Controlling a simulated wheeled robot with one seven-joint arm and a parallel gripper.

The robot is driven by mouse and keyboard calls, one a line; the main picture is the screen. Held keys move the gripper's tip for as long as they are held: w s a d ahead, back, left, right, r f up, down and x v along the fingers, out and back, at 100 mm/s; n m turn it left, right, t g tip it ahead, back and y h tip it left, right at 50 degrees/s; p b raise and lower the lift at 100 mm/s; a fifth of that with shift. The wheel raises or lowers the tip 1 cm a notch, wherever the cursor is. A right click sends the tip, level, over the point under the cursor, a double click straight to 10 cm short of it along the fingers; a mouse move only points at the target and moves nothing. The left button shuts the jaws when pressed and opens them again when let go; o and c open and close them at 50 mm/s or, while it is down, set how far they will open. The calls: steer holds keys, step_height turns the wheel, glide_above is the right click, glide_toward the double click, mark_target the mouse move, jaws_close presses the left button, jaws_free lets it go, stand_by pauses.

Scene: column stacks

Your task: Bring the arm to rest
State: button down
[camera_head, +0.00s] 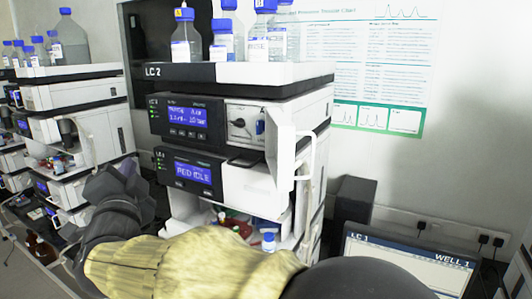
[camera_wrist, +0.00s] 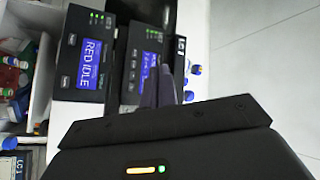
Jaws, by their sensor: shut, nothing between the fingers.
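My arm, in a yellow sleeve with dark joints, reaches across the lower part of the head view to the left. In the wrist view, my gripper (camera_wrist: 160,72) shows as narrow dark fingers close together, shut and empty. Behind the fingers are two modules with blue displays, one reading RED IDLE (camera_wrist: 93,50). No contact between the fingers and the modules can be made out. In the head view the fingertips cannot be made out clearly.
Blue-capped bottles (camera_head: 186,40) stand on top of the stack. The stack's white door (camera_head: 283,150) stands open at right. A small blue-capped bottle (camera_head: 268,243) sits in the lower bay. A monitor (camera_head: 408,262) is at lower right. Another stack (camera_head: 75,95) stands at left.

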steer(key=w+d+f+n+g+h, duration=0.1)
steer(key=w+d+f+n+g, duration=0.25)
steer(key=d+f, duration=0.7)
steer(key=w+d+f+n+g+h, duration=0.1)
steer(key=w+d+f+n+g, duration=0.2)
steer(key=d+f, duration=0.75)
steer(key=s+d+f+n+g+h, duration=0.1)
steer(key=s+d+f+g+h, duration=0.1)
steer(key=s+d+f+g, duration=0.3)
steer(key=s+d+f+g+h, duration=0.2)
steer(key=s+d+f+g, duration=0.3)
steer(key=s+d+f, duration=0.5)
steer(key=s+d, duration=0.3)
steer(key=d, duration=0.2)
steer(key=shift+s+f+n, duration=0.25)
steer(key=shift+s+n, duration=0.1)
steer(key=shift+s, duration=0.05)
steer(key=shift+d+g, duration=0.1)
steer(key=shift+g, duration=0.15)
steer(key=c, duration=2.2)
jaws_free()
